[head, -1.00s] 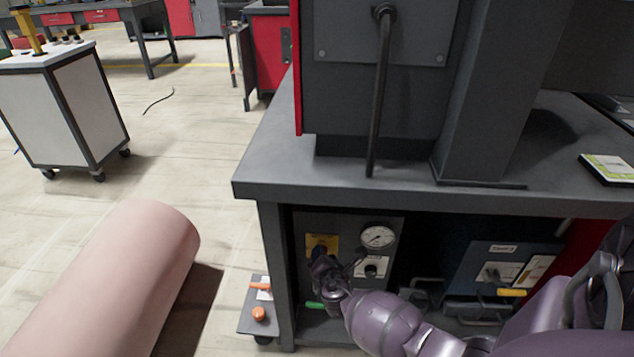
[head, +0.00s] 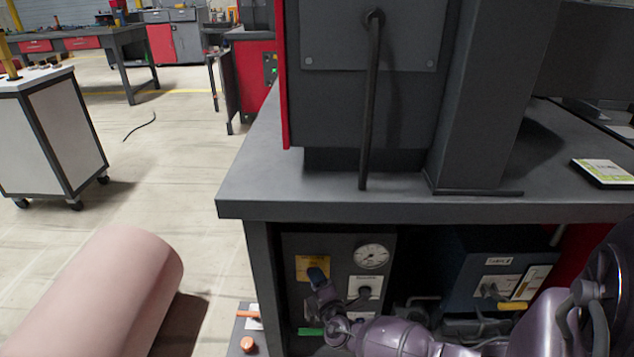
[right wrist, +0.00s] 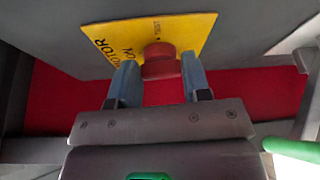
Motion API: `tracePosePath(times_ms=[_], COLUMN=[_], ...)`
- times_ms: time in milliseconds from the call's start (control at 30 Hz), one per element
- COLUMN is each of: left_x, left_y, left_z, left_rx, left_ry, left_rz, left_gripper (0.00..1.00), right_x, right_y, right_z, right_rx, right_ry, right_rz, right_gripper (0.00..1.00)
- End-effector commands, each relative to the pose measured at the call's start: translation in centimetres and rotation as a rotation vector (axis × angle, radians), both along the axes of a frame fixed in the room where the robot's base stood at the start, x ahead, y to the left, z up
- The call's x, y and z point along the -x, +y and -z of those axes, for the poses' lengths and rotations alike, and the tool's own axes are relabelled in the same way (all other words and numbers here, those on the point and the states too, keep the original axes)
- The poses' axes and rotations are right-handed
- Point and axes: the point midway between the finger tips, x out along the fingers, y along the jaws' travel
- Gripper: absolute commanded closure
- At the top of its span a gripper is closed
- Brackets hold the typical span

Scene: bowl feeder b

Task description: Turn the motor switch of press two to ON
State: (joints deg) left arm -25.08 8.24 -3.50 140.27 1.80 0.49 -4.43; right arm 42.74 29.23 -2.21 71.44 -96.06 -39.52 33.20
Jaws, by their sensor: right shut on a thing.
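The motor switch (right wrist: 160,62) is a red knob on a yellow plate (right wrist: 203,28). The plate has black lettering that includes MOTOR, ON and TEST. The yellow plate also shows in the head view (head: 304,263), on the dark panel under the press table. My right gripper (right wrist: 160,82) has its two blue fingers on either side of the knob and is shut on it. In the head view my right gripper (head: 317,274) covers the knob, so its setting is hidden there. My left gripper is not in view.
The table top (head: 260,206) overhangs the panel. A blue-grey box (head: 497,280) stands to the right.

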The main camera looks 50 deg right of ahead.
Motion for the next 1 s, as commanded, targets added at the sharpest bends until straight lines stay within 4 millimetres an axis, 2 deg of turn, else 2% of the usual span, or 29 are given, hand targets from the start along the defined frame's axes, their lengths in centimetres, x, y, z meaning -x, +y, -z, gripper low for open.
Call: tracePosePath(times_ms=[333, 867, 900, 1000], left_x=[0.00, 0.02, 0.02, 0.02], left_y=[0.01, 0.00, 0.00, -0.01], left_z=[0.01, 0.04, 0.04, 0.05], left_rx=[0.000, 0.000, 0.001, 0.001], left_ry=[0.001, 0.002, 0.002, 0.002], left_rz=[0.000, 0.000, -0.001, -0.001], left_gripper=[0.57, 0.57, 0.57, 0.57], right_x=[-0.07, -0.07, -0.07, -0.06], right_y=[0.13, 0.10, 0.10, 0.09], right_z=[0.17, 0.17, 0.16, 0.15], right_rx=[-0.072, -0.085, -0.085, -0.085], right_ry=[-0.083, -0.097, -0.097, -0.097], right_rz=[-0.002, -0.001, -0.001, 0.000], right_gripper=[0.80, 0.80, 0.51, 0.36])
